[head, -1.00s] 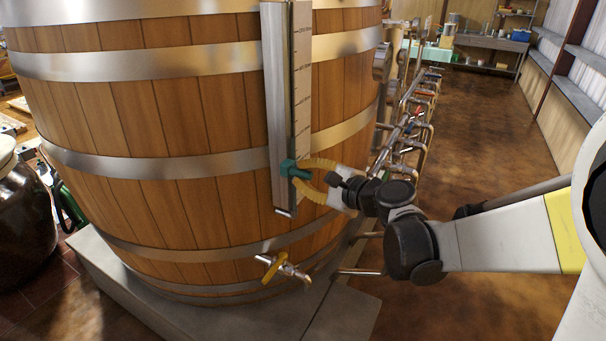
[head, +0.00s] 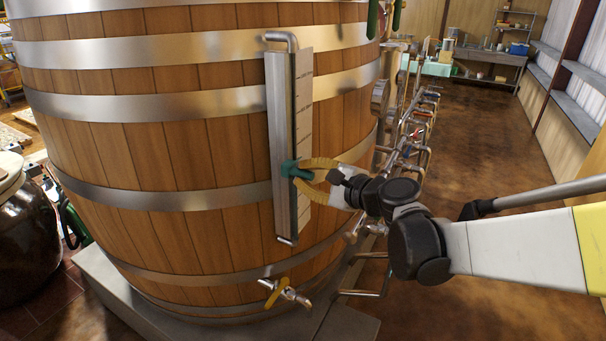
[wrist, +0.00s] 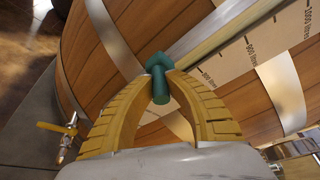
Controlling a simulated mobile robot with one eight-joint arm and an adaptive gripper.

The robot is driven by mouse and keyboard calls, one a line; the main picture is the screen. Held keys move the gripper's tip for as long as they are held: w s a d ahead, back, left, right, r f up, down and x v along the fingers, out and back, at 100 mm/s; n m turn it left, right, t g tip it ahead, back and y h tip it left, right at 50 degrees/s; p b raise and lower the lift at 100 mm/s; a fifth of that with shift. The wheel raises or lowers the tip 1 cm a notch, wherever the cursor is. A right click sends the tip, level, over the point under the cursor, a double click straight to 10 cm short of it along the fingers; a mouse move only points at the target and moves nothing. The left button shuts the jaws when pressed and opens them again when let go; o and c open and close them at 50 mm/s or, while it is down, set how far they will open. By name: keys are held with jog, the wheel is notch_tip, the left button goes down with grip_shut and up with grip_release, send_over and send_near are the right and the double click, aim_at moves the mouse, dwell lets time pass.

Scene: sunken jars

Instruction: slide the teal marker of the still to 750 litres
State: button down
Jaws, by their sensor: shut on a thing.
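The still is a large wooden vat (head: 150,150) with metal hoops. An upright gauge (head: 284,120) runs down its side, with a pale scale strip (head: 305,100) along its right edge. The teal marker (head: 289,168) sits on the gauge, below its middle. My gripper (head: 303,170), with yellow ribbed fingers, reaches in from the right and is shut on the marker's stem. In the wrist view the marker (wrist: 158,82) is between both fingertips. Labels reading 900 and 1000 litres show there, farther along the strip than the marker; a nearer label is small. The marker's exact reading cannot be told.
A brass tap with a yellow handle (head: 277,291) juts out below the gauge. A grey plinth (head: 345,328) is under the vat. Pipes and valves (head: 415,130) line the right side behind my gripper. A dark jar (head: 25,240) stands at left. Open floor (head: 500,130) lies right.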

jog(key=c, duration=1.3)
grip_release()
jog(key=v, duration=1.2)
